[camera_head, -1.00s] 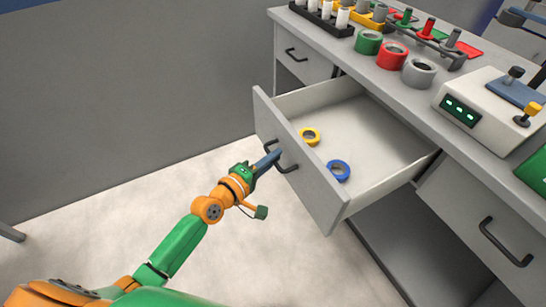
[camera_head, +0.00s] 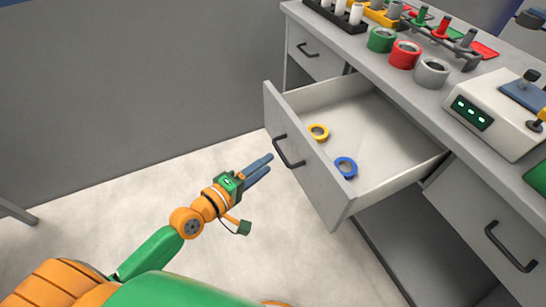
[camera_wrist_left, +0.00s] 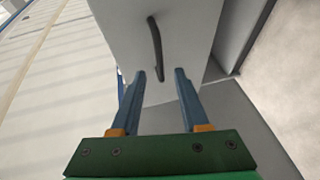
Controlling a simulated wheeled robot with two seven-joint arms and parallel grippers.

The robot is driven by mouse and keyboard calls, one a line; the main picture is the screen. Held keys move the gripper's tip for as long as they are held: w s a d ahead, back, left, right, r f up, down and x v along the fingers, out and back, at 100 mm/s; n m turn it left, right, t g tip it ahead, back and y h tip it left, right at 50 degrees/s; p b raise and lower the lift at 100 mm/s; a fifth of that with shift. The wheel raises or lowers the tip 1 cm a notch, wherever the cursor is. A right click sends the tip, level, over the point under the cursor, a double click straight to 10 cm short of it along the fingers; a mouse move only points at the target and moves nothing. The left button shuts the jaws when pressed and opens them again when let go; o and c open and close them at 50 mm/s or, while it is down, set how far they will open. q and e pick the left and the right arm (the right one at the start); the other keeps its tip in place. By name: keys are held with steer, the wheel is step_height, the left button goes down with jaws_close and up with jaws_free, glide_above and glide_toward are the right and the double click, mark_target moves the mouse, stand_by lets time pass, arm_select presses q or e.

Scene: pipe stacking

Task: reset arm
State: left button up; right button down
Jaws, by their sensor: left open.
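My left gripper (camera_head: 264,164) is open and empty, in the air in front of the pulled-out drawer (camera_head: 310,170). Its fingers are apart from the drawer's black handle (camera_head: 288,152). In the left wrist view the two blue fingers (camera_wrist_left: 160,75) are spread, with the handle (camera_wrist_left: 156,50) beyond them on the grey drawer front. My right gripper does not show in these views.
A yellow ring (camera_head: 318,132) and a blue ring (camera_head: 346,167) lie inside the open drawer. The grey counter (camera_head: 400,97) above carries green, red and grey rings, pegs and a white device (camera_head: 490,110).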

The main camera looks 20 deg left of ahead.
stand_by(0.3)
arm_select(q)
steer(key=s+a+f+m+g+y, duration=0.2)
steer(key=s+f, duration=0.1)
steer(key=f, duration=0.5)
steer(key=s+a+f+m+g+y, duration=0.2)
steer(key=s+f, duration=0.1)
steer(key=f, duration=0.5)
steer(key=s+a+f+m+g+y, duration=0.1)
steer(key=s+a+f+m+g, duration=0.2)
steer(key=f, duration=0.5)
steer(key=s+f+m+g+y, duration=0.1)
steer(key=s+f+m+g, duration=0.1)
steer(key=s+f, duration=0.7)
steer(key=s+d+f+m+g+y, duration=0.1)
steer(key=s+f+m+g, duration=0.15)
steer(key=s, duration=0.55)
steer(key=s+d+f+m+g, duration=0.1)
steer(key=s+m+g, duration=0.15)
steer(key=s, duration=0.55)
step_height(320, 180, up, 16)
steer(key=w+p, duration=0.1)
steer(key=p, duration=1.5)
steer(key=shift+a+t, duration=0.15)
steer(key=shift+t, duration=0.15)
